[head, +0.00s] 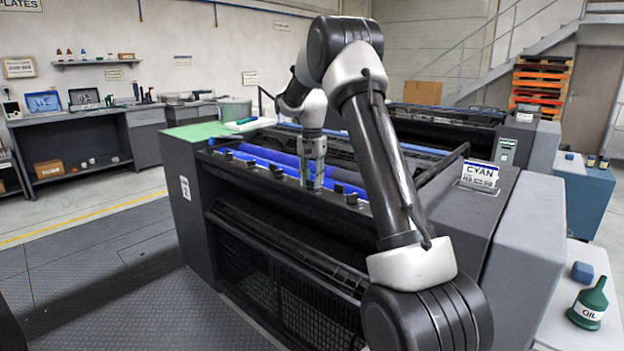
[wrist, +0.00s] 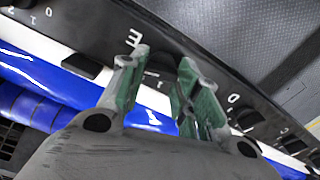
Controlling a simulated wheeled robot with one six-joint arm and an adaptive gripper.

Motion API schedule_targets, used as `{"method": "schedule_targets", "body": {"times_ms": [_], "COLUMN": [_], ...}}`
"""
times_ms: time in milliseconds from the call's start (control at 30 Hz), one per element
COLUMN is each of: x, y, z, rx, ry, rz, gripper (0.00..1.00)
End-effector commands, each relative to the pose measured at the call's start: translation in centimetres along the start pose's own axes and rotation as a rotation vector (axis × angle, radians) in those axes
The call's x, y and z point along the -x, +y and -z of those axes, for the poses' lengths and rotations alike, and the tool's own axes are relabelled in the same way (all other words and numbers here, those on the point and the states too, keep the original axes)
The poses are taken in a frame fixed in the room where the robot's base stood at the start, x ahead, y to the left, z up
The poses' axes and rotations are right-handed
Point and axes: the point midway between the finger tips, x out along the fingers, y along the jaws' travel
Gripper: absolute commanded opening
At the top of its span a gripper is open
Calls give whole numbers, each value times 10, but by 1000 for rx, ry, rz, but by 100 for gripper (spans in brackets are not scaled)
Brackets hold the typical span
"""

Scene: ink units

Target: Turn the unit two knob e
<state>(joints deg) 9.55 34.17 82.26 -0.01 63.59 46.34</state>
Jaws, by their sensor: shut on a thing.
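The dark knob e (wrist: 159,66) sits on the black rail of the ink unit, next to a white letter E (wrist: 135,38) that reads turned in the wrist view. My gripper (wrist: 160,58) has its green-padded fingers on either side of this knob and is shut on it. In the head view my gripper (head: 311,187) points down onto the row of knobs along the front edge of the press unit (head: 200,215), which bears a label with a 2. The gripper hides the held knob there. The knob's exact turn angle is hard to tell.
Neighbouring knobs (wrist: 88,64) sit close on both sides along the rail. Blue ink rollers (head: 265,157) lie just behind it. A CYAN sign (head: 480,175) stands on the unit's right end. A green oil can (head: 590,304) is at lower right. Open floor (head: 80,260) lies left.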

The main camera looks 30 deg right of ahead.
Motion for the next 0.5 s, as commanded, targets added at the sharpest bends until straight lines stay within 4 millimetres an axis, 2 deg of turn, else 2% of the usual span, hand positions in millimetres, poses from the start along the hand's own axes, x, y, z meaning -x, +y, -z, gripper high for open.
{"method": "schedule_targets", "body": {"times_ms": [300,333,433,500], "x": [1,1,1,1], "y": [0,0,0,0], "z": [1,1,0,0], "rx": [-1,-1,-1,-1], "ry": [2,2,2,1], "rz": [2,2,2,1], "gripper": [8,37,54,54]}}
